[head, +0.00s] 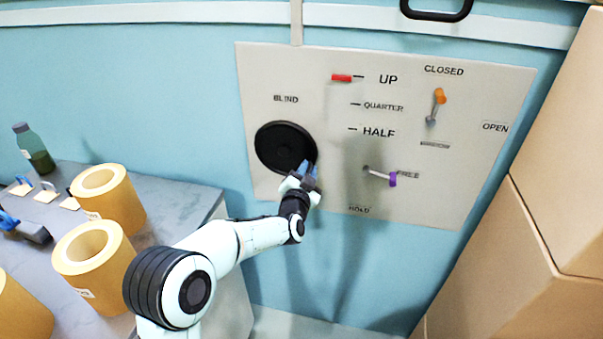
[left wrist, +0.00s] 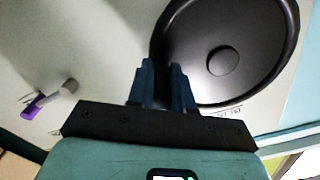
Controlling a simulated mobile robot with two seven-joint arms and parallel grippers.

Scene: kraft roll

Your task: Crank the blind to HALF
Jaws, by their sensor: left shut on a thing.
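The black round crank wheel (head: 280,147) is on a pale wall panel (head: 330,185) under the word BLIND. My left gripper (head: 308,172) is shut at the wheel's lower right rim; the left wrist view shows its fingers (left wrist: 162,85) at the edge of the wheel (left wrist: 240,45). The exact part held is hidden between the fingers. A red marker (head: 341,78) points at UP, above the QUARTER and HALF marks. A purple-tipped lever (head: 380,177) points right toward FREE, with HOLD below. It also shows in the left wrist view (left wrist: 35,105). My right gripper is not in view.
An orange-knobbed lever (head: 437,103) has its knob up by CLOSED, with OPEN to the right. A grey counter (head: 185,205) with kraft rolls (head: 110,195) and a bottle (head: 34,150) stands left. Cardboard boxes (head: 500,260) fill the right side.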

